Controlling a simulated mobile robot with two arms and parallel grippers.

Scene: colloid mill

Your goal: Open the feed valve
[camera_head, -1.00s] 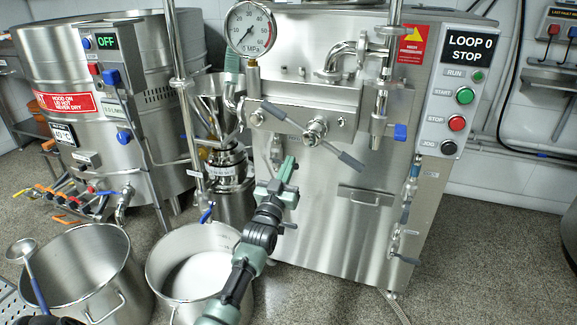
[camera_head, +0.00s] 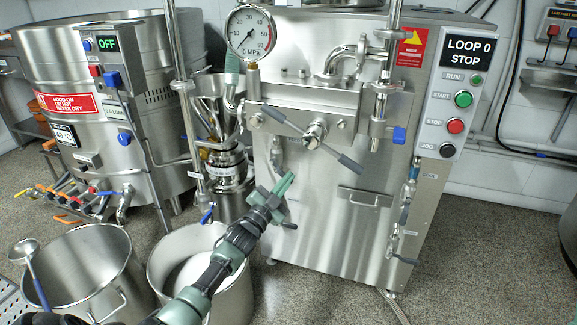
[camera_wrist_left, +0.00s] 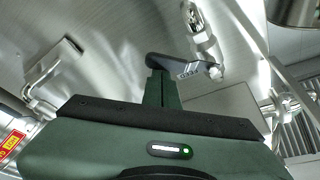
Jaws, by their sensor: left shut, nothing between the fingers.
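A small dark lever (camera_head: 290,226) sticks out to the right, low on the left part of the steel mill front. In the left wrist view the dark lever (camera_wrist_left: 182,68) carries a small label too blurred to read, and joins a silver valve body (camera_wrist_left: 215,72). I cannot tell for sure that it is the feed valve. My left gripper (camera_head: 288,180) is shut and empty, in front of the mill and above the lever in the head view. Its fingertips (camera_wrist_left: 160,82) overlap the lever in the wrist view; I cannot tell whether they touch. My right gripper is out of view.
The steel mill (camera_head: 330,230) has a crossbar handle (camera_head: 315,130) above my gripper and a front pull handle (camera_head: 365,197) to its right. A steel pot (camera_head: 165,255) stands below my left arm, with another pot (camera_head: 105,245) left of it.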

